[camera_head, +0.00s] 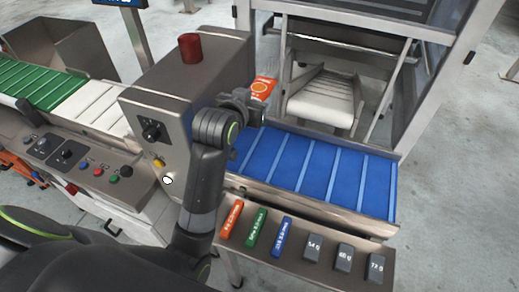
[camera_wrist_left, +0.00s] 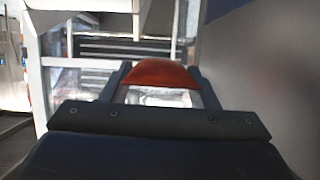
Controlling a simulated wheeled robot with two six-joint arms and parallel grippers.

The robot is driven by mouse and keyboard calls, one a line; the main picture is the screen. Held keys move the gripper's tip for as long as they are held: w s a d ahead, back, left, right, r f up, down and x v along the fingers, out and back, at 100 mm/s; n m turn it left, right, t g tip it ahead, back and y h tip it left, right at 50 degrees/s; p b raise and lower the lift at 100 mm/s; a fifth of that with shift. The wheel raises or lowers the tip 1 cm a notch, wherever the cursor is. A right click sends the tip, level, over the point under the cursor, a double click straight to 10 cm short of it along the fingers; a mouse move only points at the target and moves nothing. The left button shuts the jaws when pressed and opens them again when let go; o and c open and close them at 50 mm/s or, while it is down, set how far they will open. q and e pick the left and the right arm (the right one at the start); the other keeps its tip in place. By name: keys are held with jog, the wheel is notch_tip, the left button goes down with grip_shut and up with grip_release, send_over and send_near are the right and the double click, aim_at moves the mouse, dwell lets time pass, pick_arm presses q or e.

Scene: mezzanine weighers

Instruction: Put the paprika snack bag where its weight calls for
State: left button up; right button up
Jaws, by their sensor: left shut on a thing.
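The orange paprika snack bag (camera_head: 263,87) is held upright in my left gripper (camera_head: 256,100), above the far left end of the blue cleated belt (camera_head: 318,168). In the left wrist view the bag (camera_wrist_left: 160,75) shows as a rounded red-orange edge between the two fingers (camera_wrist_left: 160,92). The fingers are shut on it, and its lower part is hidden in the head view. Orange (camera_head: 232,219), green (camera_head: 256,229) and blue (camera_head: 282,237) labelled blocks sit on the front ledge. My right gripper is not in view.
A steel cabinet (camera_head: 180,78) with a red beacon (camera_head: 190,48) stands left of my gripper. Green (camera_head: 40,84) and white (camera_head: 103,107) belts lie farther left. A white chute (camera_head: 322,100) is inside the steel frame behind. Grey labelled blocks (camera_head: 344,257) sit on the ledge. The blue belt looks empty.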

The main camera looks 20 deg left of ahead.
pick_arm(q)
send_over(255, 160)
notch_tip(255, 160, down, 18)
jog(key=shift+w+f, duration=0.1)
jog(key=shift+a+f, duration=0.1)
jog(key=shift+f, duration=1.95)
jog(key=shift+f+b, duration=0.15)
jog(key=shift+b, duration=0.15)
jog(key=o, duration=1)
